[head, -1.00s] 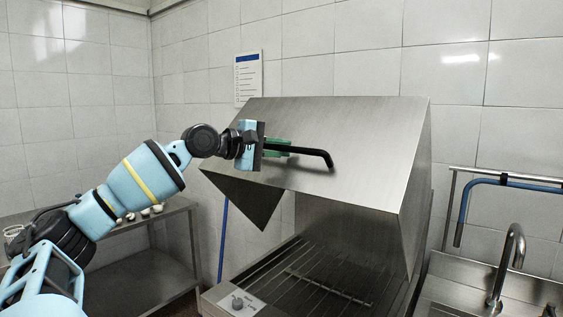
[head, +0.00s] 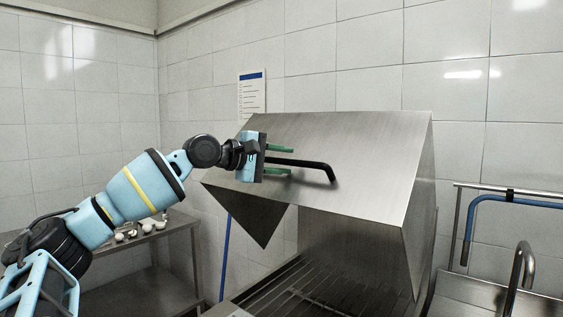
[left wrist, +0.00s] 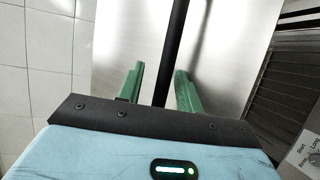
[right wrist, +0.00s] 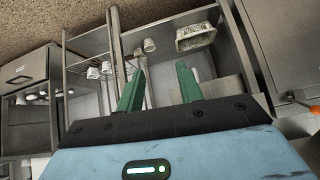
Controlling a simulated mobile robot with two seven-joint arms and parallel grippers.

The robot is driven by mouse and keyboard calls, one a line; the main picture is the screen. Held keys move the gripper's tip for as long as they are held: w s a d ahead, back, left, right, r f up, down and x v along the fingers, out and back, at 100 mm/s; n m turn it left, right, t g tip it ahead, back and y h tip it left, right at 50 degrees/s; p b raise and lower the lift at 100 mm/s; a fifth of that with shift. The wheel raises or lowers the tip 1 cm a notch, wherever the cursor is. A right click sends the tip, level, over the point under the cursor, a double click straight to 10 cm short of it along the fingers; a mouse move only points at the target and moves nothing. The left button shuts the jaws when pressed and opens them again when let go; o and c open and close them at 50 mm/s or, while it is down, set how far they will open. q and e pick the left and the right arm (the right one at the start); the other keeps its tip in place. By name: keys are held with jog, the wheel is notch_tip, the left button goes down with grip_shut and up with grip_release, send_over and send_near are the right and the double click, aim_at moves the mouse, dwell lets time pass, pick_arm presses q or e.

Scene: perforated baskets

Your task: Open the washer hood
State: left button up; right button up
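The washer hood (head: 350,150) is a brushed steel cover, standing raised above the rack bed (head: 290,295). A black bar handle (head: 310,166) runs across its sloped front. My left gripper (head: 286,160) is at the handle's left end, its green fingers spread apart, one above and one below the bar. In the left wrist view the black handle (left wrist: 174,60) passes between the open fingers (left wrist: 160,85), with gaps on both sides. My right gripper (right wrist: 160,85) shows only in the right wrist view, open, with nothing between its fingertips.
A steel side table (head: 160,240) with small white cups stands at the left. A sink with a tap (head: 522,265) and a blue hose (head: 470,220) are at the right. The right wrist view shows shelving with cups (right wrist: 105,70) and a basket (right wrist: 195,37).

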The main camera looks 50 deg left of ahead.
jog(key=shift+w+r, duration=0.1)
